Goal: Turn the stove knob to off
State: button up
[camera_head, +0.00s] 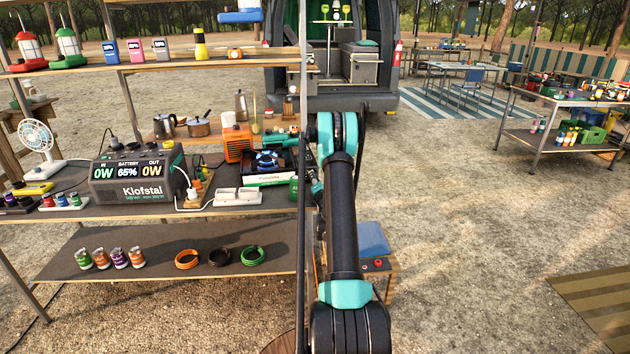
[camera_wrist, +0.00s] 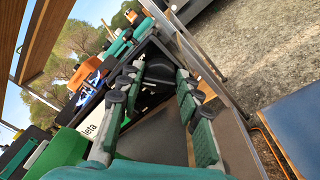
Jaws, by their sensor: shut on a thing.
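My gripper (camera_wrist: 158,80) reaches in at the stove's right end, with a green-padded finger on each side of a dark thing. I take this to be the stove knob (camera_wrist: 155,86); its setting cannot be read. In the head view the shelf post and my arm mostly hide the gripper and the knob.
A thin shelf post (camera_head: 302,250) rises close beside my arm. A blue-topped stool (camera_head: 371,239) stands to the right.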

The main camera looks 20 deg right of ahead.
jog(key=shift+m, duration=1.1)
jog(key=o, duration=1.1)
jog(key=shift+o, duration=0.2)
notch_tip(320, 180, up, 10)
